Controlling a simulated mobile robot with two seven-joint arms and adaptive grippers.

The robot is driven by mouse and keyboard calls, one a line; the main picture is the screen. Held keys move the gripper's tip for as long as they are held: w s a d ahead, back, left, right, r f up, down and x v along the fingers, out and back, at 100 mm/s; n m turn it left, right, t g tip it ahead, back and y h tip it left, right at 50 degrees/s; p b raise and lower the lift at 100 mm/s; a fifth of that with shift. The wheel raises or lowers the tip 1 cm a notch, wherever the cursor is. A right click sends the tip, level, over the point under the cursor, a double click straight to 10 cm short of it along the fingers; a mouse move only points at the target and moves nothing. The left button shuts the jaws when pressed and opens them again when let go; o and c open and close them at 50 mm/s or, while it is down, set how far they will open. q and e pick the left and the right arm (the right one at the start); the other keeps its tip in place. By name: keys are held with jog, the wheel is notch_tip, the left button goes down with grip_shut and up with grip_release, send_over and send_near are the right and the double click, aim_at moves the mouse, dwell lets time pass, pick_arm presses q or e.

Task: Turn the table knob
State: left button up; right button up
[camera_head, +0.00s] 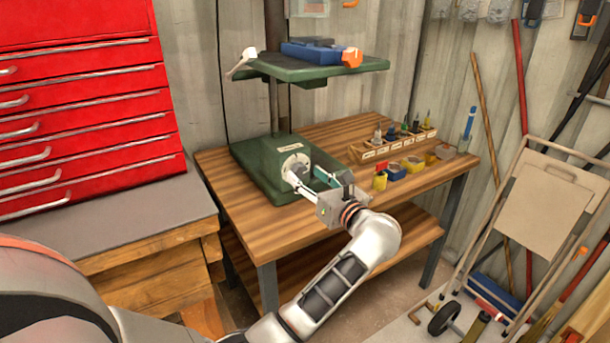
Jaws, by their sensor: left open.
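A green drill press stands on the wooden bench, with its base (262,168) on the bench top. My right gripper is not in view.
A wooden rack (398,146) of small tools and several small coloured bins (396,171) stand right of the gripper on the bench (330,130). A red tool cabinet (80,100) is at left. A folding cart (545,210) leans at right. The bench's front left is clear.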

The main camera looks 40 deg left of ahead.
pick_arm(q)
jog(key=shift+x, duration=0.9)
jog(key=c, duration=1.1)
